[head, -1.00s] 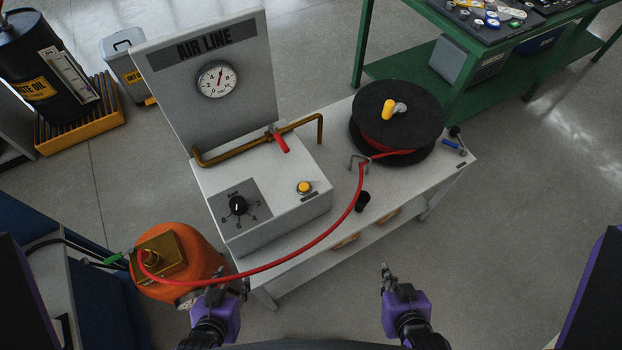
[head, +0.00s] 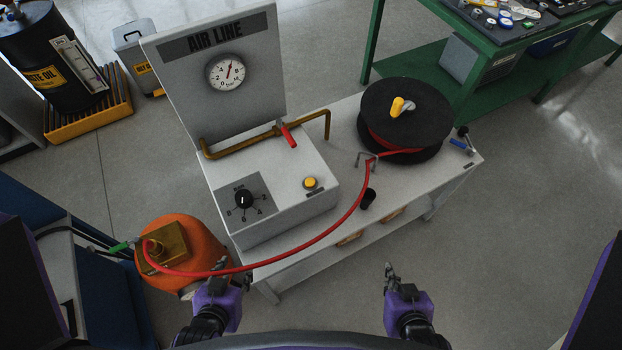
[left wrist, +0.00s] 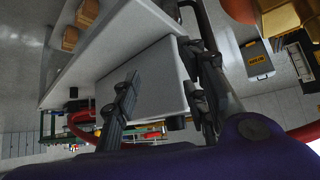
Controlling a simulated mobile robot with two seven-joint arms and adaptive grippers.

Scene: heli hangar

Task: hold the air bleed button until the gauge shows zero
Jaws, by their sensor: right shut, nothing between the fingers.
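My right gripper (head: 391,272) is shut and empty, in front of the bench, apart from everything.
The red hose (head: 325,232) arcs across the bench front from the black reel (head: 407,112) to the orange tank (head: 190,236). A black knob (head: 243,199), a brass pipe with red lever (head: 289,137) and a black cup (head: 368,198) are nearby.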

